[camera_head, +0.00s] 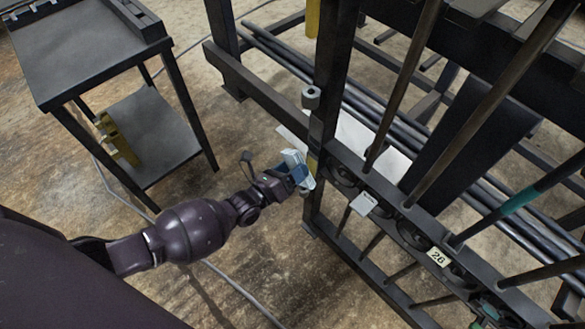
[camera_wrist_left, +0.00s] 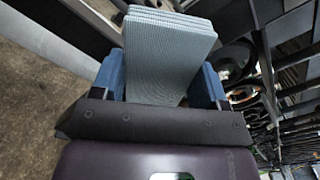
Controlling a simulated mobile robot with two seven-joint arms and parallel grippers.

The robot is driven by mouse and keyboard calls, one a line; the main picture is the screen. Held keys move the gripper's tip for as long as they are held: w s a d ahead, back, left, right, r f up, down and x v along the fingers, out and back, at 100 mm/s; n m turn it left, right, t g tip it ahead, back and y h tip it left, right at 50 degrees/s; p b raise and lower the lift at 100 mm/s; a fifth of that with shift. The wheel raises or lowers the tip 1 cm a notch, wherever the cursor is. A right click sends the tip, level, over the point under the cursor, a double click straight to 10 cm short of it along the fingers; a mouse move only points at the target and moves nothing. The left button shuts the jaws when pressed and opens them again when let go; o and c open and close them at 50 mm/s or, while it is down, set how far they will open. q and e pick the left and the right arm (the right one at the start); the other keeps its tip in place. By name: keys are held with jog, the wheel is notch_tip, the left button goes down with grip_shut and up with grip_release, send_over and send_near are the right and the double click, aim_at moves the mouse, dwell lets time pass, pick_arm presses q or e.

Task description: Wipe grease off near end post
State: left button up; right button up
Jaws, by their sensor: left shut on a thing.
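My left gripper (camera_head: 299,174) is shut on a folded, light grey-blue cloth (camera_head: 294,158). The cloth is beside the dark upright end post (camera_head: 331,65) of the gate frame, at about the level of its lower rail. In the left wrist view the cloth (camera_wrist_left: 165,45) stands between the two blue fingers, its ribbed layers facing up. I cannot tell if the cloth touches the post. No grease is clearly visible on the post; the cloth and gripper partly cover it. My right gripper is out of view.
A dark cart (camera_head: 80,50) with a lower shelf holding a yellow object (camera_head: 118,139) stands at the left. Slanted gate bars (camera_head: 478,112) and a rail with a "26" tag (camera_head: 437,257) fill the right. Long pipes (camera_head: 385,110) lie behind. A thin cable crosses the concrete floor (camera_head: 240,140).

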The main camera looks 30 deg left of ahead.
aim_at(316, 169)
pick_arm(q)
jog(key=shift+x, duration=0.9)
dwell(0.3)
jog(key=shift+d, duration=0.15)
jog(key=shift+s+d+r+p, duration=0.1)
jog(key=shift+s+d+p, duration=0.1)
jog(key=shift+d, duration=0.2)
jog(key=shift+s+d+p, duration=0.15)
jog(key=shift+d+p, duration=0.05)
jog(key=shift+d, duration=0.2)
jog(key=shift+s+d, duration=0.2)
jog(key=shift+d, duration=0.25)
jog(key=shift+s+d, duration=0.2)
jog(key=shift+d, duration=0.3)
jog(key=shift+p, duration=0.3)
jog(key=shift+w, duration=0.15)
